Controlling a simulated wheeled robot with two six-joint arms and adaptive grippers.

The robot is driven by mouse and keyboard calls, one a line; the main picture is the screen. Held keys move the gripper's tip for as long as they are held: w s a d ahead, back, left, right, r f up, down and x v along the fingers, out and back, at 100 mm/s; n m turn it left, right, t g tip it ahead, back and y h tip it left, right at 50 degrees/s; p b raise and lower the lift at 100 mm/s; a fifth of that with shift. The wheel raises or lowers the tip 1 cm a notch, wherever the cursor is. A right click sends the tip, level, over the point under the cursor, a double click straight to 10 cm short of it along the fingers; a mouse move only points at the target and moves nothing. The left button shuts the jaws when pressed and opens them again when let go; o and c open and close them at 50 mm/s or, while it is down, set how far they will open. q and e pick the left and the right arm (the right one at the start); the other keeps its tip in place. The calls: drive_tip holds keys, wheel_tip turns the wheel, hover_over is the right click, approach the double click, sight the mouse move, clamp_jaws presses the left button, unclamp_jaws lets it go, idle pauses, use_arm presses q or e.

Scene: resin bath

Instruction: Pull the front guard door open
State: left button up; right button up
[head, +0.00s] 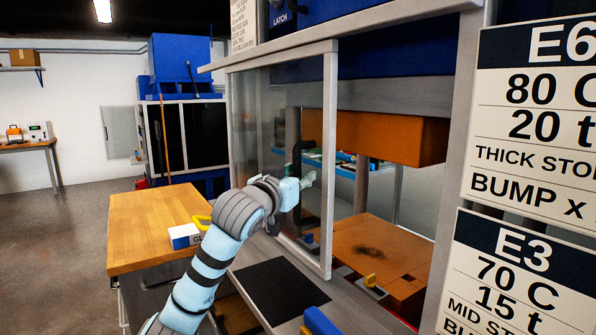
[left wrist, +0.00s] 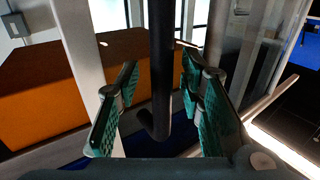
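The front guard door (head: 329,160) is a clear panel in a grey metal frame. It covers the left part of the press front; the right part is uncovered, showing the orange blocks inside. Its black upright bar handle (head: 296,150) is partly hidden behind my left gripper (head: 305,181). In the left wrist view, the handle (left wrist: 161,60) stands between the green-padded fingers of my left gripper (left wrist: 160,105). The fingers are open, with a gap showing on each side of the bar. The bar's lower end bends. My right gripper is not in view.
A wooden-topped bench (head: 160,220) with a white and blue box (head: 186,235) stands left of the press. A dark mat (head: 280,290) lies on the ledge below the door. Condition signs (head: 530,110) hang at the right. Open floor lies at the far left.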

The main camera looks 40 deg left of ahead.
use_arm(q)
drive_tip(key=shift+s+r, duration=0.1)
drive_tip(key=shift+s, duration=0.05)
drive_tip(key=shift+c, duration=0.4)
clamp_jaws()
drive_tip(key=shift+a, duration=0.15)
